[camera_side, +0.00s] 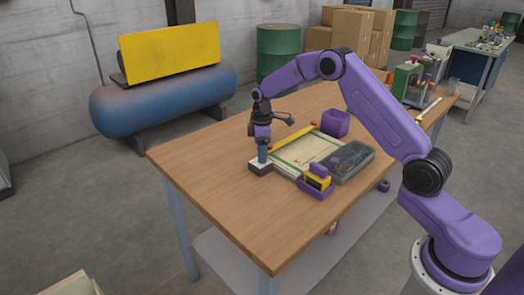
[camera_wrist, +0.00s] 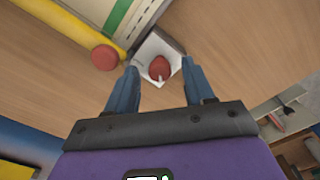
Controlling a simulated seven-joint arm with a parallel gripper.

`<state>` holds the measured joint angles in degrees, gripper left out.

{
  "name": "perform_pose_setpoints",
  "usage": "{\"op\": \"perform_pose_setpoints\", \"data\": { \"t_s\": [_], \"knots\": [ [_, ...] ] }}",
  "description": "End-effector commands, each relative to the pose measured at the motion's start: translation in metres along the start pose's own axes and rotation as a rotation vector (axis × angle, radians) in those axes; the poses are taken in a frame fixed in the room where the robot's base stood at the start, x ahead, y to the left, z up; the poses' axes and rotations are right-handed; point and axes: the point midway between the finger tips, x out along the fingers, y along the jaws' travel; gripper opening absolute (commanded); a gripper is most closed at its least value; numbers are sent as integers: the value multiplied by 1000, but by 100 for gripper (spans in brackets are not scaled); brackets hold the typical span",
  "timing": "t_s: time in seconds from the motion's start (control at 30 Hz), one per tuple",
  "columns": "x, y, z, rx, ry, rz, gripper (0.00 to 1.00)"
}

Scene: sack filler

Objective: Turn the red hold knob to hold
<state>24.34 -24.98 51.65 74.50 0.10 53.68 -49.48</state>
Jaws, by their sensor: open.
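The red hold knob (camera_wrist: 159,68) sits on a small pale box (camera_wrist: 152,47) in the wrist view, with a short white pointer mark on its near side. My gripper (camera_wrist: 160,82) is open, with one blue finger to each side of the knob and a gap on both sides. In the side view my gripper (camera_side: 263,154) points down over the pale box (camera_side: 260,168) at the board's left corner. The knob itself is hidden there behind the fingers.
A pale board with a green stripe (camera_side: 305,150) and a yellow bar (camera_side: 292,137) lies beside the box. A purple bin (camera_side: 335,122), a grey tray (camera_side: 353,163) and a purple holder with yellow (camera_side: 316,187) stand around it. The table's left part (camera_side: 205,150) is clear.

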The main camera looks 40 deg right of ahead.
Motion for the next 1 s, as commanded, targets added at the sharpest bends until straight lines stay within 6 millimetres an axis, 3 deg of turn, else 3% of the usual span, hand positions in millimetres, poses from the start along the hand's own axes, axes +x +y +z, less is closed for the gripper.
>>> {"op": "perform_pose_setpoints", "data": {
  "t_s": [0.1, 0.27, 0.67, 1.0],
  "knots": [
    [0, 0, 0, 0, 0, 0, 53],
    [0, 0, 0, 0, 0, 0, 1],
    [-1, 0, 0, 50, -2, 0, 0],
    [-1, 0, 0, 289, -4, -1, 0]
  ]
}}
